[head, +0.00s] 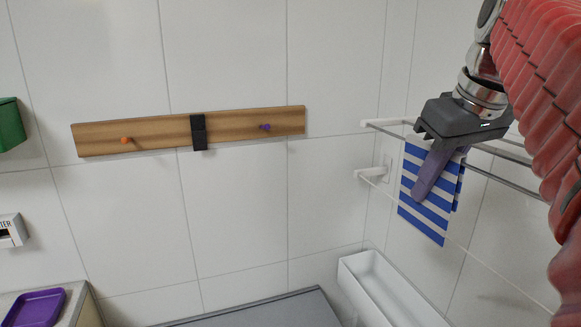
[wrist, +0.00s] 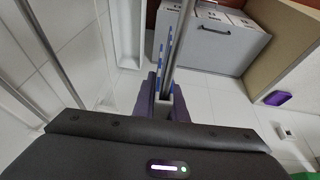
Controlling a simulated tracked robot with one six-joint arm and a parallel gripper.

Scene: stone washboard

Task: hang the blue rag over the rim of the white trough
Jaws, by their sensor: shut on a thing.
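The blue rag (head: 423,213), striped blue and white, hangs at the wall rack on the right in the head view. In the wrist view it shows as a thin striped edge (wrist: 170,45) beside a metal bar. My gripper (head: 428,185) has purple fingers and comes down from above at the rag's upper part. It is shut on the rag, with a finger lying across the stripes; the exact grip is partly hidden. The white trough (head: 388,292) stands below and left of the rag, open at the top, apart from the rag. It is cut off by the bottom edge.
The rack's thin rails (head: 490,150) run close around my gripper. A wooden peg board (head: 160,134) is on the tiled wall. A grey cabinet top (head: 270,315) lies left of the trough. A purple tray (head: 35,308) is at lower left, a green box (head: 10,125) at far left.

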